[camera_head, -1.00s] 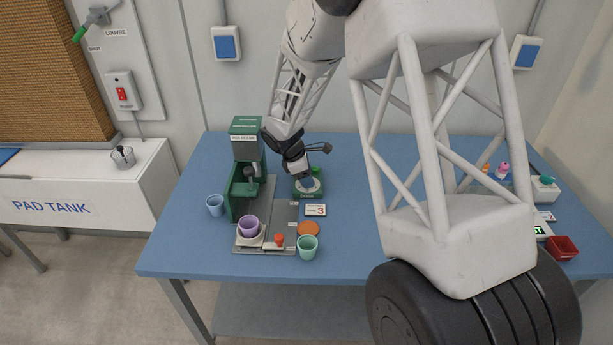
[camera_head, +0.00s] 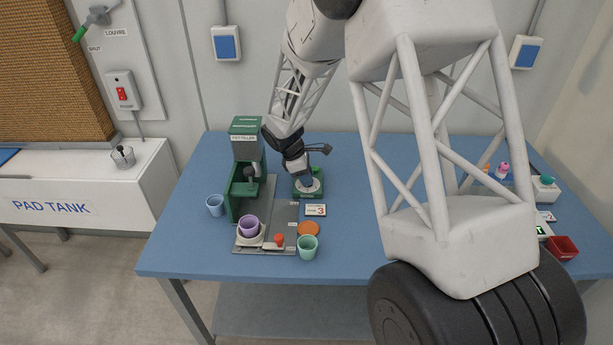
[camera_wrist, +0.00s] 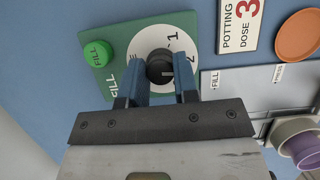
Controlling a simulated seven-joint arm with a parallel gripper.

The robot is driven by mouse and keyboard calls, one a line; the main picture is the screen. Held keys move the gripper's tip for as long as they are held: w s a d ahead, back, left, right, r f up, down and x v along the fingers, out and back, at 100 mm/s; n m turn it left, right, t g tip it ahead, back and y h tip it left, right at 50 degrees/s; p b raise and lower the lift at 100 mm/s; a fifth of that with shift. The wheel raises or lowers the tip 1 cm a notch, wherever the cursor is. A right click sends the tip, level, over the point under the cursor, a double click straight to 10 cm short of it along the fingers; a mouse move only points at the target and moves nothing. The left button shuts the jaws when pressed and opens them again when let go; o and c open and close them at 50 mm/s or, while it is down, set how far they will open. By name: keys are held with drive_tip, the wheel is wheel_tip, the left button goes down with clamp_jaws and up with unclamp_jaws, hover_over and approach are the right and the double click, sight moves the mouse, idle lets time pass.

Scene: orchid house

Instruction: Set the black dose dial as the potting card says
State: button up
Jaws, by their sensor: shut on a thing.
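The black dose dial (camera_wrist: 160,66) sits in the middle of a white disc (camera_wrist: 141,43) on a green plate (camera_wrist: 115,36). The numbers 1 and 2 show on the disc; the rest of its marks are partly hidden by my fingers. My gripper (camera_wrist: 158,86) is shut on the dial, one blue finger at each side. In the head view my gripper (camera_head: 303,180) reaches down over the green plate (camera_head: 317,191). The potting card (camera_wrist: 239,22) reads "POTTING DOSE 3"; it also shows in the head view (camera_head: 316,210).
A green FILL button (camera_wrist: 98,54) is beside the dial. The green pot filler (camera_head: 246,126) stands left of my gripper. A purple pot (camera_head: 249,225), a blue cup (camera_head: 215,205), a mint cup (camera_head: 307,246) and an orange disc (camera_head: 308,229) are nearby.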

drive_tip(key=m+g, duration=0.1)
drive_tip(key=m, duration=0.4)
drive_tip(key=shift+w+d+g, duration=0.1)
drive_tip(key=shift+g, duration=0.3)
drive_tip(key=m+g, duration=0.1)
drive_tip(key=m, duration=0.2)
drive_tip(key=m+y, duration=0.1)
drive_tip(key=m, duration=0.1)
drive_tip(key=shift+m+g+y, duration=0.3)
drive_tip(key=shift+m+g, duration=0.1)
drive_tip(key=o, duration=0.9)
drive_tip(key=shift+w+r, duration=0.1)
drive_tip(key=v, duration=0.7)
drive_tip(key=shift+w+r, duration=0.1)
drive_tip(key=shift+r, duration=0.15)
